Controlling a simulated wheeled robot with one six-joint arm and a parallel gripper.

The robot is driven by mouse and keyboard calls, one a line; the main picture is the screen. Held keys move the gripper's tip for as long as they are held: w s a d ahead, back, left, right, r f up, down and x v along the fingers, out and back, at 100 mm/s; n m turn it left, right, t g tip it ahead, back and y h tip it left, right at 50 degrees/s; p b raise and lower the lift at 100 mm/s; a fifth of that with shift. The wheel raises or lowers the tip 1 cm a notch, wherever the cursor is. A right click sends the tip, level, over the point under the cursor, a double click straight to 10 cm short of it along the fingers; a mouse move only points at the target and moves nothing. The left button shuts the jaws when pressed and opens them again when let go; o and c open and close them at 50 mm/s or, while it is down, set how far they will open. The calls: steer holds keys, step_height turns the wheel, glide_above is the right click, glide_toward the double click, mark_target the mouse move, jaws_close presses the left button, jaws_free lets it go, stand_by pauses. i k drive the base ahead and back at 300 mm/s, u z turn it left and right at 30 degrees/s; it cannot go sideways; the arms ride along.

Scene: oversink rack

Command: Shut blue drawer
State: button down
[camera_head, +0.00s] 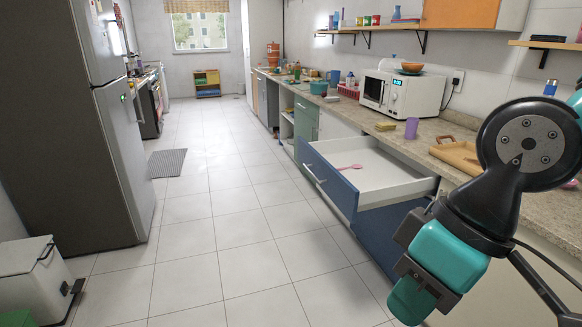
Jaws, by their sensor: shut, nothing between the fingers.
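The blue drawer (328,188) is pulled well out of the counter on the right, with its front panel facing left. Its pale handle (313,173) is on the outer face. The white inside shows, and a pink spoon-like utensil (350,167) lies in it towards the front. My arm reaches in from the right, and its black and teal links hang in front of the drawer's near right side and the blue cabinet (375,228) below. The fingers of my gripper do not show.
The counter (458,130) holds a white microwave (403,93), a purple cup (411,128), a yellow sponge (385,126) and a wooden tray (460,153). A fridge (110,130) and a white bin (33,275) stand left. The tiled floor (230,240) between is clear.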

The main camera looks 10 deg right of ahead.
mark_target(387, 176)
steer(key=u, duration=0.2)
steer(key=i, duration=2.15)
steer(key=z, duration=0.4)
